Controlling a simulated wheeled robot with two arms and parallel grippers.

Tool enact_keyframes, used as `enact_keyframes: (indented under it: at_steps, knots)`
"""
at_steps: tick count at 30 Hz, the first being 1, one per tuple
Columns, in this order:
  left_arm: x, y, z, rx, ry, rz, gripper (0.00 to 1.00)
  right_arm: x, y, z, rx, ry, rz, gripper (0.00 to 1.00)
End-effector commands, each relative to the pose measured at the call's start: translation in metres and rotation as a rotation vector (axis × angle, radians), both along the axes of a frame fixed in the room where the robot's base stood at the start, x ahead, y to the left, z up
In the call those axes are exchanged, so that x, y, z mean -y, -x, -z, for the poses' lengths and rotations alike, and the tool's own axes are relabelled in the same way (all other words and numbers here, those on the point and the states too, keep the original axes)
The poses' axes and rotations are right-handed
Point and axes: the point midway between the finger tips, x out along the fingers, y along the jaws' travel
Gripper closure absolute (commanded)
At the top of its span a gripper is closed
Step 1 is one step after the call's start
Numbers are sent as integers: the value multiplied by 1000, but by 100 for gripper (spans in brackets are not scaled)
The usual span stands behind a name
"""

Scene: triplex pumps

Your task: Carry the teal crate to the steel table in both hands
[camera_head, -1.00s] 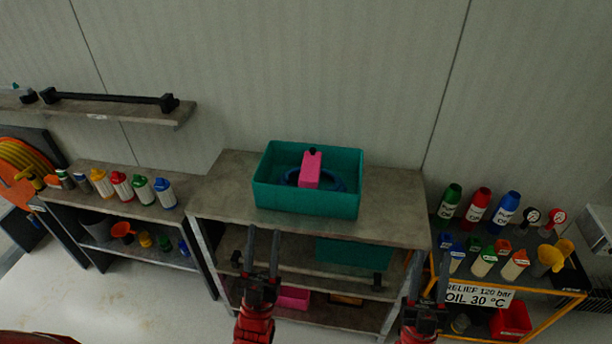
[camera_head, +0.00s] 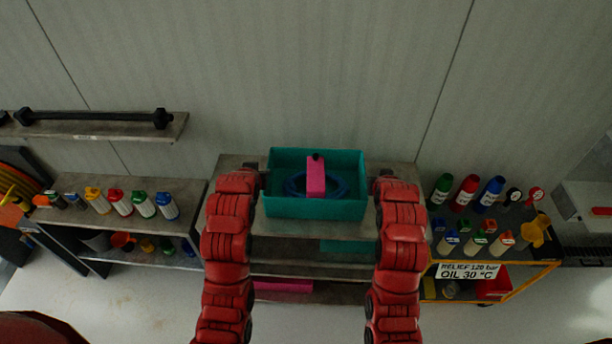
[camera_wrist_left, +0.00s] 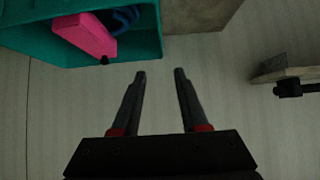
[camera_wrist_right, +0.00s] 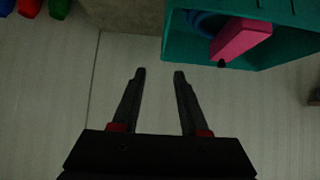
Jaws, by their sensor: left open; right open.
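The teal crate (camera_head: 315,208) sits on the top of a grey shelf unit against the wall. My left gripper (camera_wrist_left: 160,75) is open and empty beside the crate's left end. The crate (camera_wrist_left: 150,35) shows at the upper left of the left wrist view. My right gripper (camera_wrist_right: 158,75) is open and empty beside the crate's right end. The crate (camera_wrist_right: 180,45) shows at the upper right of the right wrist view. In the head view my forearms hide most of both grippers.
The shelf unit's worktop (camera_head: 232,162) is bare around the crate. A low shelf (camera_head: 75,185) with several bottles stands to the left, under a wall shelf (camera_head: 95,130) with a dark bar. An orange-framed cart (camera_head: 520,290) with bottles and funnels stands to the right.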

Motion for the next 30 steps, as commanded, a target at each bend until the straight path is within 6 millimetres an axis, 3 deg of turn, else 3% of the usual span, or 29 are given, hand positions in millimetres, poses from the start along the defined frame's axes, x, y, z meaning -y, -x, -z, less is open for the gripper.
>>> enact_keyframes:
  at_steps: [6,17,21,30]
  knots:
    - [1,13,-2,-94,3,0,56,-2,13,-2,-96,-9,-3,56]
    - [1,11,1,-95,3,0,56,-2,11,2,-97,-9,-5,56]
    - [1,1,10,-96,2,-1,56,-2,0,10,-93,-9,-3,56]
    - [1,-34,47,-97,2,-1,56,-2,-34,47,-98,-9,-5,56]
